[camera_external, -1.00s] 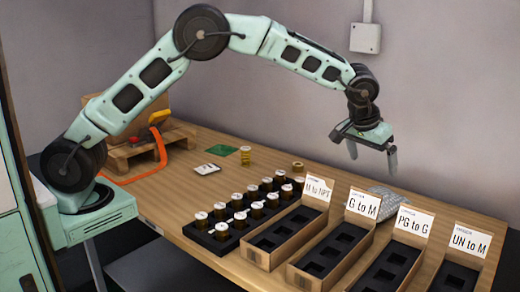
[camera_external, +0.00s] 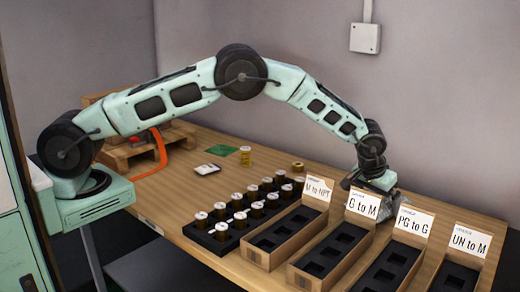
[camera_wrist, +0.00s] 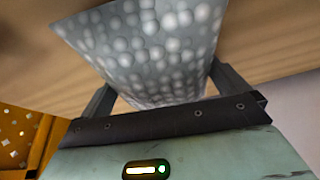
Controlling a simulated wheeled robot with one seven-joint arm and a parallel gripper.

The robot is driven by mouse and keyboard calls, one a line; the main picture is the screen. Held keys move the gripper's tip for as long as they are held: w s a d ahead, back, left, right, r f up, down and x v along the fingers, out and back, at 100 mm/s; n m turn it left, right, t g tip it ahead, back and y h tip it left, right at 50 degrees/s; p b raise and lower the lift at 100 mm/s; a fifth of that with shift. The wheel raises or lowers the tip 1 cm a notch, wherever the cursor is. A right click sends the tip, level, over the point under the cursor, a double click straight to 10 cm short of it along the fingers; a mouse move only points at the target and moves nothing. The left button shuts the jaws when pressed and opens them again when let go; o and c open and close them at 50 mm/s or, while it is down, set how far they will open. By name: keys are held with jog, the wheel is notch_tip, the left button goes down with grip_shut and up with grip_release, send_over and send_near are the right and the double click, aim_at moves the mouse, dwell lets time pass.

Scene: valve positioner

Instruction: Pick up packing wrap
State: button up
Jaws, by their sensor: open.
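The packing wrap (camera_wrist: 145,38) is a grey, translucent bubble sheet in the wrist view. It reaches from the top of the picture down between the two fingers of my gripper (camera_wrist: 162,92). One finger is on its left and one on its right. The jaws are open; whether either finger touches the wrap I cannot tell. In the external view my gripper (camera_external: 374,184) is low at the back of the table, behind the G to M box. It and the box cards hide most of the wrap there.
Open boxes with cards, G to M (camera_external: 364,204) and PG to G (camera_external: 413,222) among them, stand in front of my gripper. A black tray (camera_external: 208,239) of capped brown bottles is to their left. An orange perforated piece (camera_wrist: 18,140) shows at lower left.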

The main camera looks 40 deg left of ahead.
jog(key=shift+w+f, duration=0.15)
jog(key=shift+f, duration=0.25)
jog(key=c, duration=0.7)
